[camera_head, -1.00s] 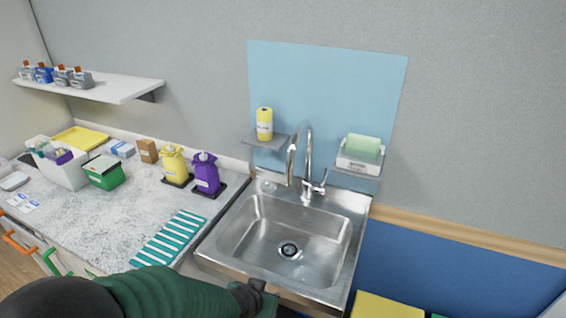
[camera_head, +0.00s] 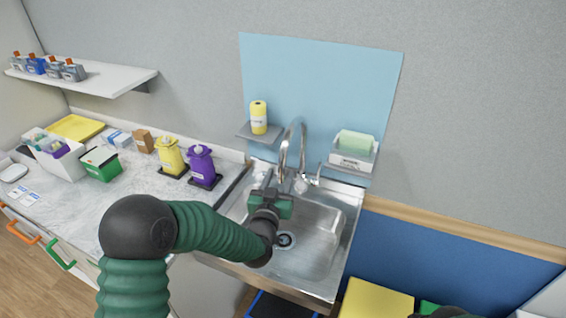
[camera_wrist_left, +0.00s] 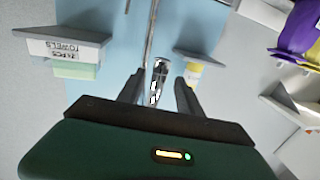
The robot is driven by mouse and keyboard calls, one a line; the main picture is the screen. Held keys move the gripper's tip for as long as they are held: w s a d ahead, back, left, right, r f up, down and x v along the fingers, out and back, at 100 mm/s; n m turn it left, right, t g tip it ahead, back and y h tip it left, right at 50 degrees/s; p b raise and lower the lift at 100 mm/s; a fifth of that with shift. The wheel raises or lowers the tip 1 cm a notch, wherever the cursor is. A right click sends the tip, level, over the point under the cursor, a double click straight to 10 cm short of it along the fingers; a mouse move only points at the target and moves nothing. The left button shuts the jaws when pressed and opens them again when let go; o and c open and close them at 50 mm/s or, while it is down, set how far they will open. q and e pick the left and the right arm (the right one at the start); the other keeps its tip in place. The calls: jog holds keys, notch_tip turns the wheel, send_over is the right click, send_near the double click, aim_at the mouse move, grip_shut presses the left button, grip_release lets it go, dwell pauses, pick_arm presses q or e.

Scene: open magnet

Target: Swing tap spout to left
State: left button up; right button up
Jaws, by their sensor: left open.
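The chrome tap (camera_head: 303,150) stands at the back of the steel sink (camera_head: 335,240). Its curved spout (camera_head: 284,152) hangs down toward the front. My left gripper (camera_head: 275,183) is over the sink, just in front of and below the spout end. In the left wrist view the gripper (camera_wrist_left: 158,92) is open, and the spout end (camera_wrist_left: 159,72) appears between its two dark fingers. I cannot tell whether either finger touches it. The arm hides part of the basin. My right gripper does not show.
A shelf (camera_head: 248,135) with a yellow bottle (camera_head: 258,117) is left of the tap. A shelf with a towel box (camera_head: 352,160) is right of it. Yellow (camera_head: 170,155) and purple (camera_head: 201,163) dispensers stand on the counter left of the sink.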

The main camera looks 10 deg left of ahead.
pick_arm(q)
jog(key=w, duration=0.5)
jog(key=shift+w+d+r+p, duration=0.1)
jog(key=shift+w+p, duration=0.15)
jog(key=shift+p, duration=0.15)
grip_shut()
dwell(0.9)
